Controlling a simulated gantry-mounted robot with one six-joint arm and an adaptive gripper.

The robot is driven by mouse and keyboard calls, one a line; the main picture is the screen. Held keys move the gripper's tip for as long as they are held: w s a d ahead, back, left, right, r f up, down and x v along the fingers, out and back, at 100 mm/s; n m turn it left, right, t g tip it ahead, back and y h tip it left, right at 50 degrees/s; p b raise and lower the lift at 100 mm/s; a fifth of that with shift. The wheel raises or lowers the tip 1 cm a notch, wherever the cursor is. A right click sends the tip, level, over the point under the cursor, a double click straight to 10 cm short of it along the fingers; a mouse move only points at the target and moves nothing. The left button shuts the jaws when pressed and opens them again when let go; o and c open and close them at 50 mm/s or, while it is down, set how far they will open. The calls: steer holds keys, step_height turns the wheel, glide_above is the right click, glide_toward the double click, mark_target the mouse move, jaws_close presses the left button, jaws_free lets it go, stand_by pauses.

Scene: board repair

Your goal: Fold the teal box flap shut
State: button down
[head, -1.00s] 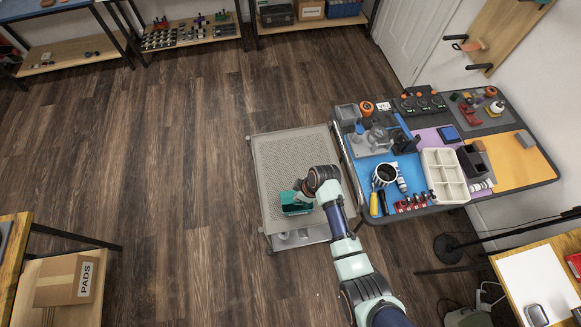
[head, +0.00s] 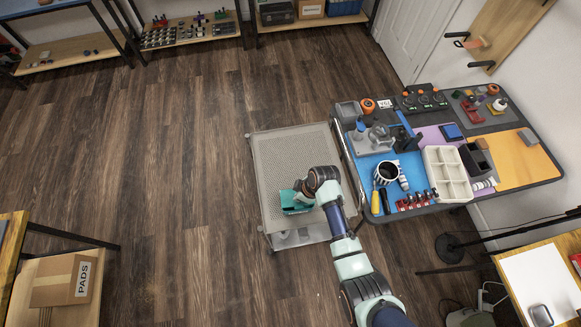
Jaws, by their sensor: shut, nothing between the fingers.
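The teal box (head: 297,211) stands on the grey mesh top of a cart, near its front edge. A lighter teal surface, which looks like its flap (head: 288,198), now lies across the top of the box. I cannot tell whether it is fully flat. My gripper (head: 300,187) is at the back right edge of the box, close to the flap, with my arm reaching in from the lower right. It is shut and empty. The wrist hides the box's back right part, and whether the fingers touch the flap is too small to tell.
The cart's mesh top (head: 290,155) is clear behind the box. To the right stands a workbench (head: 432,212) with a white compartment tray (head: 428,160), a dark cup (head: 387,174) and several tools. Open wooden floor lies to the left.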

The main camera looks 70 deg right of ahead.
steer(key=shift+f+b, duration=0.6)
steer(key=shift+f, duration=0.3)
step_height(320, 180, up, 9)
steer(key=p, duration=0.8)
steer(key=shift+p, duration=0.3)
steer(key=shift+w+r, duration=0.1)
